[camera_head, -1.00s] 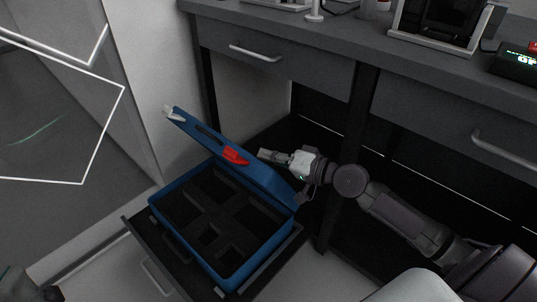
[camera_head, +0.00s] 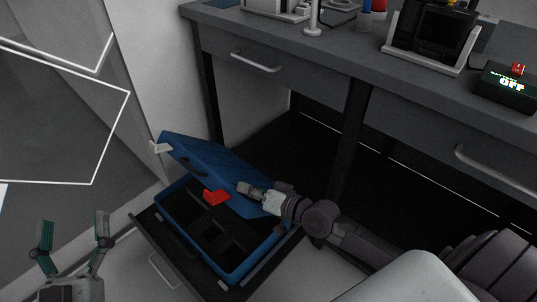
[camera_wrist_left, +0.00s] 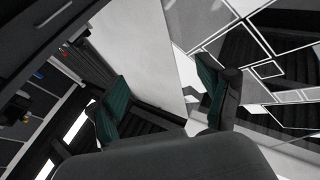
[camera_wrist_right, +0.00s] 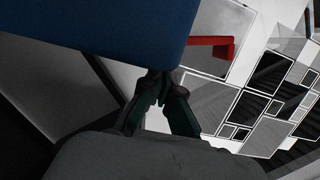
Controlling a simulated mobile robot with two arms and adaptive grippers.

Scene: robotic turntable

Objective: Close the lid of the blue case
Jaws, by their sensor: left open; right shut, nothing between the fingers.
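The blue case (camera_head: 226,268) sits open in a pulled-out drawer, with dark compartments inside. Its blue lid (camera_head: 205,153) is tilted partly down over the case body. A red part (camera_head: 215,197) hangs at the lid's lower side; a red bar also shows in the right wrist view (camera_wrist_right: 205,41). My right gripper (camera_head: 245,188) is shut and empty at the lid's right part; the lid fills the top of the right wrist view (camera_wrist_right: 110,30), close to the fingertips. I cannot tell whether they touch. My left gripper (camera_head: 74,231) is open and empty, left of the drawer.
The dark drawer (camera_head: 146,228) extends below a grey counter (camera_head: 340,52) with closed drawers. A white wall is behind the case at left. Floor is free left of the drawer.

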